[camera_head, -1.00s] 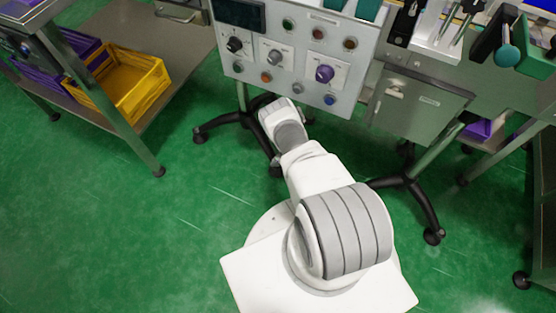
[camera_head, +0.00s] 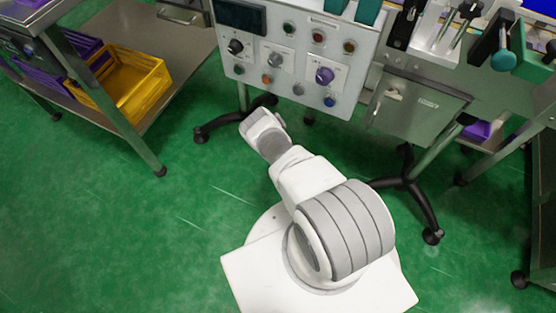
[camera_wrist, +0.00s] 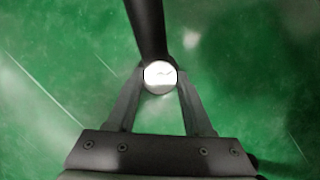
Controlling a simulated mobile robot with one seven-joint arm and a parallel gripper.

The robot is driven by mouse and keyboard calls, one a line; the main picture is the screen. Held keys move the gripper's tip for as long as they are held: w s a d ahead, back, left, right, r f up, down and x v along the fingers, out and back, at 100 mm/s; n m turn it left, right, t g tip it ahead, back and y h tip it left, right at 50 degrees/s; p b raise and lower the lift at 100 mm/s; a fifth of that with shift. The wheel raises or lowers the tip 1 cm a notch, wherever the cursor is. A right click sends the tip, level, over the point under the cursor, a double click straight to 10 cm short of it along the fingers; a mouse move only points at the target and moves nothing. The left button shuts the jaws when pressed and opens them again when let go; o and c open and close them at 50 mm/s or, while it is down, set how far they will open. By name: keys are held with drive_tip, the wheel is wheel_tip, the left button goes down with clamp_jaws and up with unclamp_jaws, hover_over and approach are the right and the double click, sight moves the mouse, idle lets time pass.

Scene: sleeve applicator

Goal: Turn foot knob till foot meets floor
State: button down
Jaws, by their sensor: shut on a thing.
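The foot knob (camera_wrist: 159,73) is a round, bright, pale cap at the end of a black leg (camera_wrist: 147,30) in the wrist view. My gripper (camera_wrist: 161,82) is shut on it, with one finger on each side of the cap. Green floor shows around and below them. The foot under the knob is hidden, so I cannot tell whether it touches the floor. In the head view, a black leg of the machine's stand (camera_head: 214,128) shows left of my wrist. My gripper and the knob are hidden there behind my arm.
The machine's control panel (camera_head: 285,88) stands above and beyond my arm, with a metal box (camera_head: 418,105) to its right. Another black stand leg (camera_head: 425,208) reaches out on the right. A shelf cart with a yellow crate (camera_head: 150,88) stands left. The floor between is clear.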

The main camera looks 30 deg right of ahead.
drive_tip(key=shift+m+h+b, duration=0.3)
drive_tip(key=shift+m+h, duration=0.2)
drive_tip(key=shift+m, duration=0.7)
drive_tip(key=shift+c, duration=1.4)
unclamp_jaws()
drive_tip(key=p+v, duration=0.9)
drive_tip(key=v, duration=0.8)
drive_tip(key=shift+a+r, duration=0.2)
drive_tip(key=shift+r, duration=0.05)
drive_tip(key=shift+w, duration=0.1)
